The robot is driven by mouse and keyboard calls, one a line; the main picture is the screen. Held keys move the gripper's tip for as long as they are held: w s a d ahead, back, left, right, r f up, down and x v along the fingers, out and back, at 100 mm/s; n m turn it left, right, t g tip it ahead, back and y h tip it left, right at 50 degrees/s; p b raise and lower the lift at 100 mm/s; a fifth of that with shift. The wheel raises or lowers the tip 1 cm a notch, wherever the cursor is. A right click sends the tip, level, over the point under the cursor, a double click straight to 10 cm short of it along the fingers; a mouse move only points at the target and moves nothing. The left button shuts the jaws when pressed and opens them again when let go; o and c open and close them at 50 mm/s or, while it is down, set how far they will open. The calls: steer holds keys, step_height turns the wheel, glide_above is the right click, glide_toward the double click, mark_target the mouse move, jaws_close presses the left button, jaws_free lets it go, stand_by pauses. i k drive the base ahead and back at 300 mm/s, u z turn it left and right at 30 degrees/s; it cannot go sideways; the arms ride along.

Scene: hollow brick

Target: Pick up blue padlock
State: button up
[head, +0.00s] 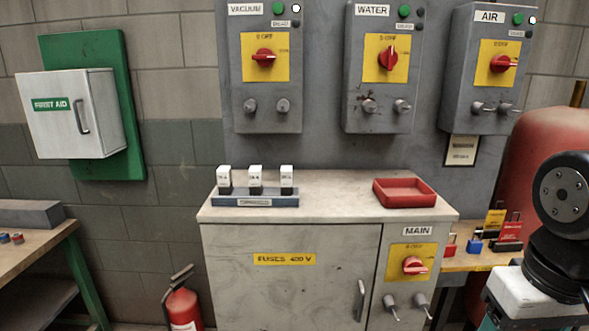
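A small blue padlock (474,246) sits on the wooden bench to the right of the grey cabinet, near the bench's left part. A small red padlock (450,247) is just to its left, close to the cabinet's side. My arm shows at the right edge of the head view, but my gripper is out of the picture. Nothing covers the front of the blue padlock.
Yellow and red tags (510,232) stand behind and right of the padlock. The grey cabinet (290,280) bears a red tray (404,193) and a fuse rack (255,200). A red tank (550,135) rises behind the bench. A fire extinguisher (183,308) stands lower left.

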mark_target(474, 247)
steer(key=z, duration=1)
steer(key=i, duration=0.4)
steer(key=z, duration=0.65)
